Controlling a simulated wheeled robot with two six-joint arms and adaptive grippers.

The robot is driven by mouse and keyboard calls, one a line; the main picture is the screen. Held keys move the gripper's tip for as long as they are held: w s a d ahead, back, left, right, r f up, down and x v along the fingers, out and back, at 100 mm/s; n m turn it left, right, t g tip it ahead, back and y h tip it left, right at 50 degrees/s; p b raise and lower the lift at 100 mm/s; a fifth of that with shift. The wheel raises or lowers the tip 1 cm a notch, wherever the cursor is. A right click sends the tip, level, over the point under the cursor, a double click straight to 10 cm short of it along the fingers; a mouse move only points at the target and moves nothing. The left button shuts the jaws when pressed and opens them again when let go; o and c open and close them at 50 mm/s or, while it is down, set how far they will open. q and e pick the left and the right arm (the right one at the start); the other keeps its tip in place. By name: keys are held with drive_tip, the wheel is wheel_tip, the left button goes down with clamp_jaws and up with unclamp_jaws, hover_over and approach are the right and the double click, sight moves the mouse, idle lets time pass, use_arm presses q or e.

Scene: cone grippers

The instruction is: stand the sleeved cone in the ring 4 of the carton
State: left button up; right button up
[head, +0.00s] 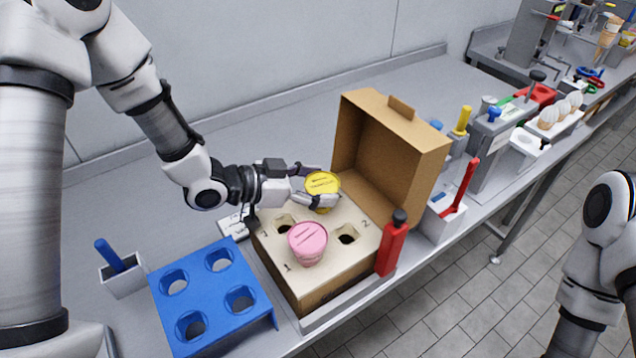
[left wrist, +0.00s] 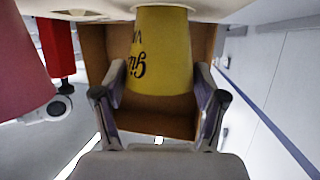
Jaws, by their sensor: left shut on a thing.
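The sleeved cone is yellow with dark lettering (head: 322,184). My left gripper (head: 317,193) is shut on its sides, at the far part of the carton's pale top plate (head: 318,228). In the left wrist view the yellow sleeve (left wrist: 160,55) is between both fingers, and its narrow end meets the plate at the picture's top. Ring 4 is hidden under the cone and gripper; I cannot tell how deep the cone sits. A pink cone (head: 308,243) stands in ring 1. Two other holes are empty. My right gripper is out of view.
The carton's brown lid (head: 391,150) stands open behind the plate. A red bottle (head: 393,245) stands at its right front corner. A blue rack (head: 212,295) with empty holes is left of the carton, beside a grey holder (head: 122,281).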

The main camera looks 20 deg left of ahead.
use_arm(q)
drive_tip(key=o, duration=1.3)
drive_tip(key=shift+c, duration=0.2)
drive_tip(key=v, duration=1.2)
